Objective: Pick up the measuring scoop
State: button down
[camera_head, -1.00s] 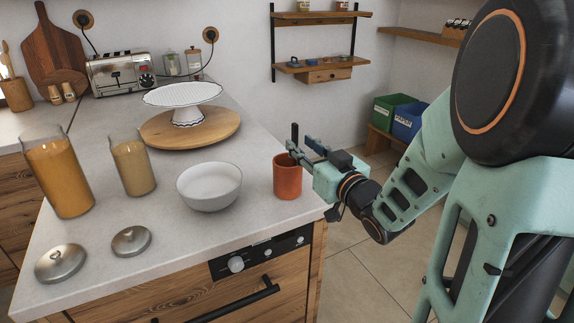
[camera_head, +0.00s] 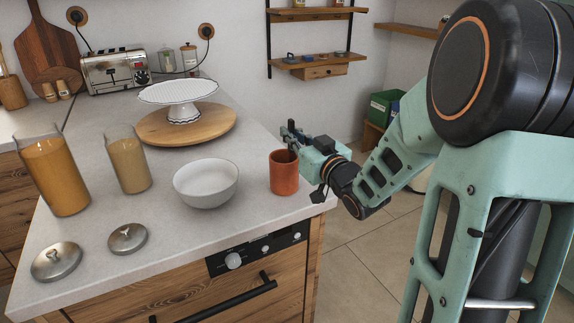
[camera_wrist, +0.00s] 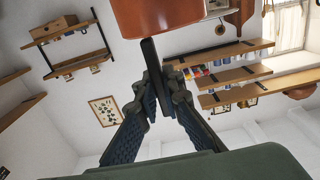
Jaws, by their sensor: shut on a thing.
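A terracotta cup (camera_head: 284,174) stands upright near the right edge of the counter. Its side also shows at the top of the wrist view (camera_wrist: 160,15). A dark, flat handle, seemingly the measuring scoop's (camera_wrist: 152,62), runs between my fingers beside the cup in the wrist view. The scoop's bowl is hidden, and I cannot tell whether it is inside the cup. My gripper (camera_head: 291,137) is at the cup's rim, reaching in from the right. Its two blue-padded fingers in the wrist view (camera_wrist: 160,88) are shut on the handle.
A white bowl (camera_head: 206,185) stands just left of the cup. Two glass jars (camera_head: 54,175) and two metal lids (camera_head: 56,262) are farther left. A cake stand (camera_head: 180,94) sits on a round wooden board (camera_head: 217,125) behind. The counter's right edge is close to the cup.

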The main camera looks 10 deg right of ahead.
jog(key=shift+r, duration=0.1)
notch_tip(320, 180, up, 18)
jog(key=p, duration=0.4)
dwell(0.4)
dwell(0.5)
